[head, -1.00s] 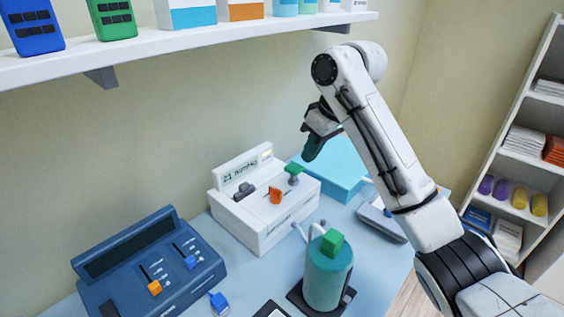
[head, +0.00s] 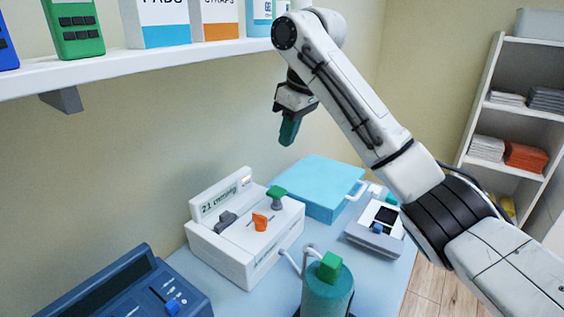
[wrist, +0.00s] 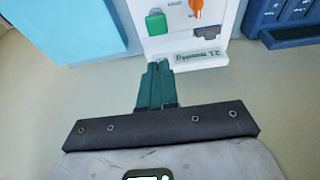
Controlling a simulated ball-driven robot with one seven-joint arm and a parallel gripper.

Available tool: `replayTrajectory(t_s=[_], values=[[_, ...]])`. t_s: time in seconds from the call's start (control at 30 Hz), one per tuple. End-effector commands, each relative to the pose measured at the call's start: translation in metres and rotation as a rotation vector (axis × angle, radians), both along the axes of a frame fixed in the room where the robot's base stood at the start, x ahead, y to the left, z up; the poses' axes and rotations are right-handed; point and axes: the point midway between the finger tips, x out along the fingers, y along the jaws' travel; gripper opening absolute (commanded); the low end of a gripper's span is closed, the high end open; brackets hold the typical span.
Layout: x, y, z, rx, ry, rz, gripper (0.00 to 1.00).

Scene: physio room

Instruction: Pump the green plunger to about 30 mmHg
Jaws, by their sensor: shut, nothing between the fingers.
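The white pump unit (head: 262,252) stands on the table, with a raised display (head: 222,200) that reads 21 mmHg. A green plunger (head: 277,194) stands up on a stem at the unit's right rear. It also shows in the wrist view (wrist: 156,22), beside the upside-down display (wrist: 197,57). An orange lever (head: 260,221) and a grey knob (head: 227,221) sit beside it. My gripper (head: 289,132) hangs in the air above and behind the plunger, apart from it. Its teal fingers (wrist: 156,75) point down, shut and empty.
A teal cylinder with a green block on top (head: 328,288) stands in front of the unit, with grey tubes beside it. A light blue box (head: 318,185) lies right of the unit. A blue console (head: 130,290) is at left. A shelf (head: 150,62) overhangs behind.

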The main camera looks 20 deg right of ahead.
Motion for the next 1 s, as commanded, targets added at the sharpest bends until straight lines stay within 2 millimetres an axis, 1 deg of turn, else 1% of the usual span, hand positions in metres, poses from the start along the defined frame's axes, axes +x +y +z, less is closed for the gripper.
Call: replayTrajectory(t_s=[0.03,0.17,0.53,0.6,0.7,0.8,1.0], values=[[0.001,0.002,-0.008,0.002,0.002,0.001,0.0],[0.006,0.006,-0.029,0.002,0.005,0.0,0.0],[0.022,0.016,-0.094,-0.001,0.003,-0.001,0.0],[0.021,0.015,-0.106,-0.001,0.003,-0.001,0.0],[0.021,0.015,-0.118,0.0,0.002,-0.001,0.0],[0.021,0.015,-0.126,-0.001,0.002,-0.001,0.0],[0.021,0.016,-0.131,0.0,0.0,0.0,0.0]])
